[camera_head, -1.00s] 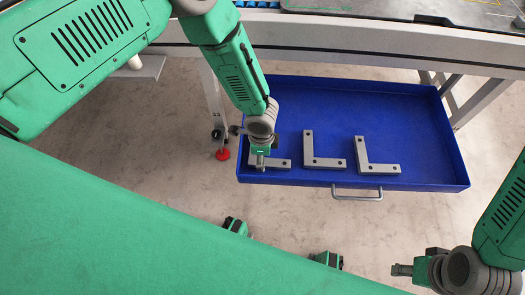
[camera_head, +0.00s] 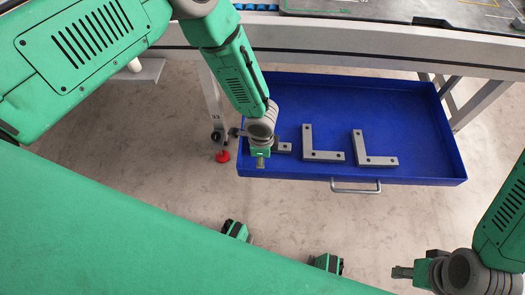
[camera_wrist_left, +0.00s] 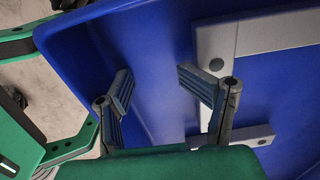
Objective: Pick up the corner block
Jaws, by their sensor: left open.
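Three grey L-shaped corner blocks lie in the blue drawer: a right one (camera_head: 374,160), a middle one (camera_head: 322,156) and a left one (camera_head: 284,147) mostly hidden by my left gripper (camera_head: 260,162). My left gripper points down at the drawer's left front corner. In the left wrist view, my left gripper (camera_wrist_left: 156,82) is open with nothing between its fingers. A corner block (camera_wrist_left: 262,36) lies to the right there, partly behind the right finger. My right gripper (camera_head: 402,271) is away from the drawer at lower right; its fingers are too small to judge.
The blue drawer (camera_head: 420,115) has raised walls and a front handle (camera_head: 356,190). A table (camera_head: 340,52) spans above it. A red foot (camera_head: 222,157) stands left of the drawer.

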